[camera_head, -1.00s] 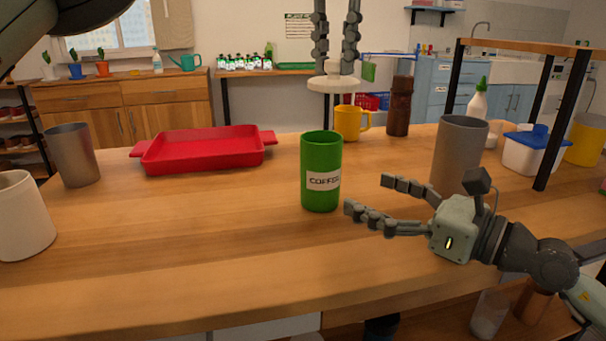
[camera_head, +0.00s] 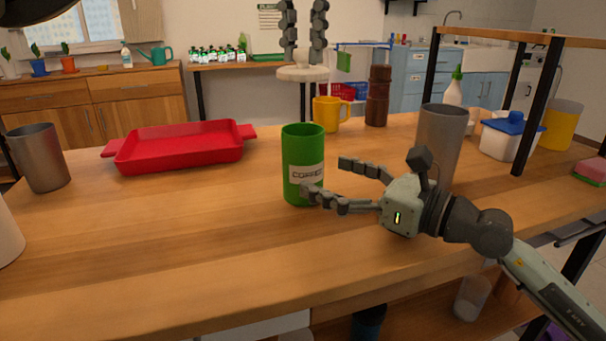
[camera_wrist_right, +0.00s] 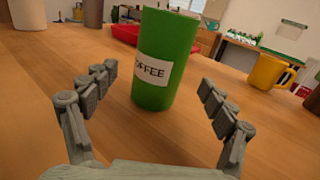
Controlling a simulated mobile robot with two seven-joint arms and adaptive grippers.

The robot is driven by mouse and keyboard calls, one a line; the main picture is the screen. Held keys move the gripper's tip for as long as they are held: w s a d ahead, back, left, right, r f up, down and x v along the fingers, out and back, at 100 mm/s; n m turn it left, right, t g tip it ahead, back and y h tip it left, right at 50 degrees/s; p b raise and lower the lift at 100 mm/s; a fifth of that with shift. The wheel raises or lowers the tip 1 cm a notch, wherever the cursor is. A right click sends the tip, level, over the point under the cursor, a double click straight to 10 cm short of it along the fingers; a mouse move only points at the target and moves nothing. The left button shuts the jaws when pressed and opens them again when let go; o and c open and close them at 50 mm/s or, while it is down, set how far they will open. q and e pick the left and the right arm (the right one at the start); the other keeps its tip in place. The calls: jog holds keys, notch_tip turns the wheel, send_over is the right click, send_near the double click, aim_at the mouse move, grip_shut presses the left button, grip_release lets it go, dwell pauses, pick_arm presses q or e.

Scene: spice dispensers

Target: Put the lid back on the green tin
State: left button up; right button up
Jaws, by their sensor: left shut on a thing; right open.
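The green tin (camera_head: 303,150) with its white COFFEE label stands upright on the wooden table; it also shows in the right wrist view (camera_wrist_right: 165,60). My left gripper (camera_head: 303,62) points down and is shut on the knob of the cream round lid (camera_head: 302,74), holding it above and a little behind the tin. The lid is apart from the tin's rim. My right gripper (camera_head: 325,182) is open beside the tin on its right. In the right wrist view its fingers (camera_wrist_right: 165,97) spread to either side of the tin, with a gap on both sides.
A red baking dish (camera_head: 182,146) lies left of the tin. A yellow mug (camera_head: 328,114) and a brown grinder (camera_head: 377,98) stand behind. A grey cup (camera_head: 440,135) stands just behind my right gripper. The table front (camera_head: 200,260) is clear.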

aim_at(287, 162)
jog(key=x, duration=0.9)
grip_shut()
dwell(0.4)
dwell(0.4)
